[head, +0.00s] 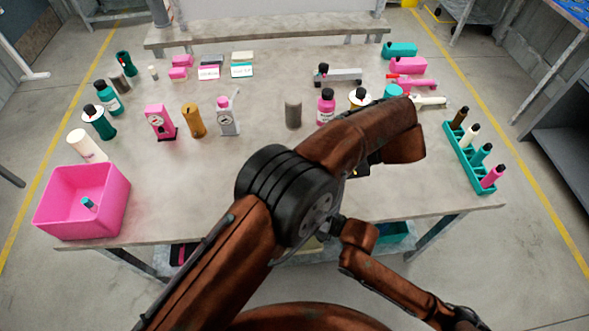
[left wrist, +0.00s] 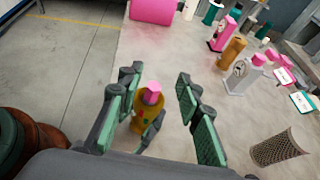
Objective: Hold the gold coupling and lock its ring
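In the left wrist view, a gold piece with a pink top (left wrist: 152,94) stands upright on the table between the spread green-padded fingers of my left gripper (left wrist: 158,86). It looks like the gold coupling. The fingers are open, with a clear gap on the right side. A dark part covers its lower right, so I cannot tell whether anything touches it. In the head view my brown arm hides this spot. My right gripper is not clearly in view.
A grey mesh cylinder (left wrist: 278,148) stands right of my left gripper. A teal rack (head: 468,160) holds several bottles at the right.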

